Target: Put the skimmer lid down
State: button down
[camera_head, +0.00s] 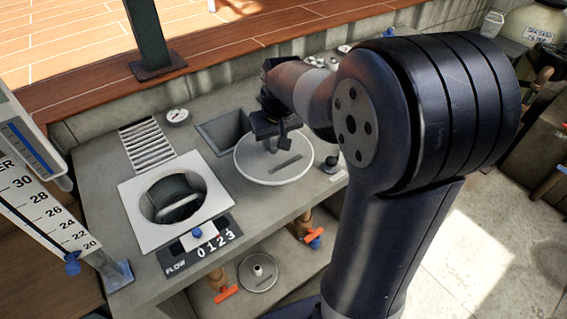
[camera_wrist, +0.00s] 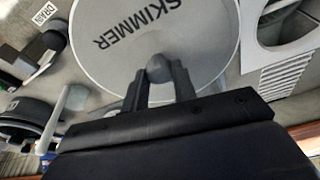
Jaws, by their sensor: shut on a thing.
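The skimmer lid (camera_head: 262,170) is a round grey-white disc with a dark label and a central knob. In the wrist view the lid (camera_wrist: 110,62) reads SKIMMER and fills the upper middle. My gripper (camera_head: 271,140) is above the disc, and in the wrist view my gripper (camera_wrist: 157,80) has its two fingers closed on the lid's rounded knob. The lid looks roughly level over the grey counter, right of the square plate. I cannot tell whether its underside touches the counter. The fingertips are partly hidden by my arm in the head view.
A white square plate (camera_head: 129,194) with a round opening is left of the lid. A dark rectangular recess (camera_head: 222,126) lies behind it, and a slotted grille (camera_head: 146,146) behind the plate. Another disc (camera_head: 258,284) lies on the lower shelf.

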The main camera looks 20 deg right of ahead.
aim_at(275, 154)
jog(key=shift+f, duration=3.4)
jog(key=shift+f, duration=0.25)
jog(key=c, duration=1.1)
grip_release()
jog(key=shift+r, duration=0.1)
jog(key=shift+c, duration=0.2)
jog(key=shift+r, duration=0.5)
jog(key=v, duration=1.1)
jog(key=shift+s+r, duration=0.15)
jog(key=shift+s, duration=0.05)
